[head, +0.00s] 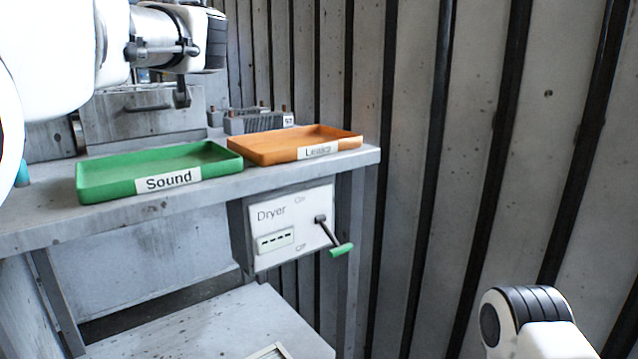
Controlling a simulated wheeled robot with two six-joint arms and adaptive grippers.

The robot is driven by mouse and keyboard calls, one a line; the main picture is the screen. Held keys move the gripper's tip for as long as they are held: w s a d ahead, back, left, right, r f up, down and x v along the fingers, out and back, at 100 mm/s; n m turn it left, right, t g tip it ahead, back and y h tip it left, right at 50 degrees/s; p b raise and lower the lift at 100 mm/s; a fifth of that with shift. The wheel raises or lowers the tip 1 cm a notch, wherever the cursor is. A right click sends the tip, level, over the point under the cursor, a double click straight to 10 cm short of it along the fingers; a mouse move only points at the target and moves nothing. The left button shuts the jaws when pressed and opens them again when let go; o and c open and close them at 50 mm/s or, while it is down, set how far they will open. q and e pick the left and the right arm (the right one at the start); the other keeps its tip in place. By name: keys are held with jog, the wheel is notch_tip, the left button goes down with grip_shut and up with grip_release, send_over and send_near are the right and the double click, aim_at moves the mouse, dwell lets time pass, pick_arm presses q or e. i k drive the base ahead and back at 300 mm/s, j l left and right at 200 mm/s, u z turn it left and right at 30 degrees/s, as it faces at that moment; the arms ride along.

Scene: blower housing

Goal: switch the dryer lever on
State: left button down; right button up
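Small labels above and below are too blurred to read surely. My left arm comes in at the upper left, above the table and well away from the lever. Dark metal parts (182,92) show at its end, but its fingers cannot be made out clearly. Only a joint of my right arm shows, lower right; its gripper is out of view.
A green tray (108,187) marked "Sound" and an orange tray (262,153) with a blurred label stand on the grey table (75,222). A grey finned part (258,122) stands behind them. A lower shelf (215,325) lies beneath. Space right of the lever looks free before the ribbed wall.

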aim_at(340, 249)
jog(key=k+l, duration=0.7)
jog(key=l, duration=0.1)
